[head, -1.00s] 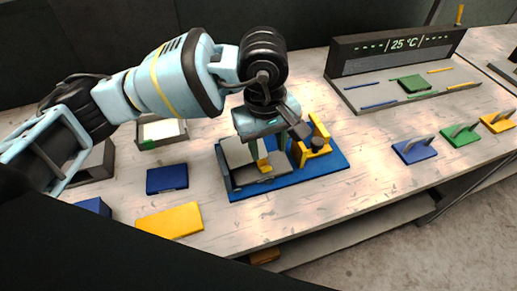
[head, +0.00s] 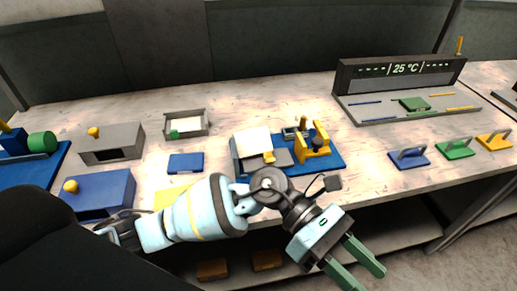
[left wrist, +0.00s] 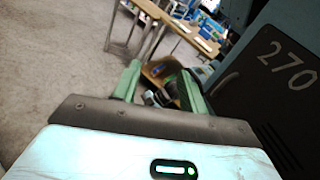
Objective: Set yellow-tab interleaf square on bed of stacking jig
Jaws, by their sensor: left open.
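The interleaf is a pale sheet (head: 252,141) with a yellow tab (head: 269,157). In the head view it lies tilted at the left of the stacking jig, apparently leaning on its grey wall, not flat on the bed. The jig has a blue base (head: 331,163), and a grey bed surface (head: 283,158) shows right of the tab. My left gripper (head: 366,279) has green fingers, is open and empty, and hangs in front of the table, apart from the jig. Its fingers also show in the left wrist view (left wrist: 157,82). My right gripper is in neither view.
A yellow clamp-like part (head: 314,146) stands on the jig's right. A grey tray (head: 205,127) with a white sheet and green tab, and a blue block (head: 186,162), lie left. Handled blue (head: 409,162), green and yellow plates lie right. A display unit (head: 400,68) stands behind.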

